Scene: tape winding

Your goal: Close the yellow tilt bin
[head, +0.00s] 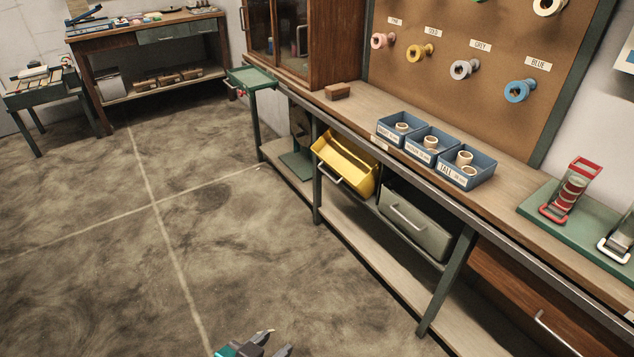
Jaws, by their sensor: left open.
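The yellow tilt bin (345,163) hangs under the long workbench, tipped outward so its open top shows. A pale bar handle (330,173) runs along its front. My left gripper (279,346) shows at the bottom edge of the head view, open and empty over the floor. It is well apart from the bin, on the near side of it. My right gripper is not in view.
A grey-green bin (414,226) with a bar handle sits right of the yellow one, looking shut. A green bench leg (445,285) and a lower shelf (375,255) stand below. Blue trays (478,180) with rolls are on the benchtop. The floor (240,260) before the bench is clear.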

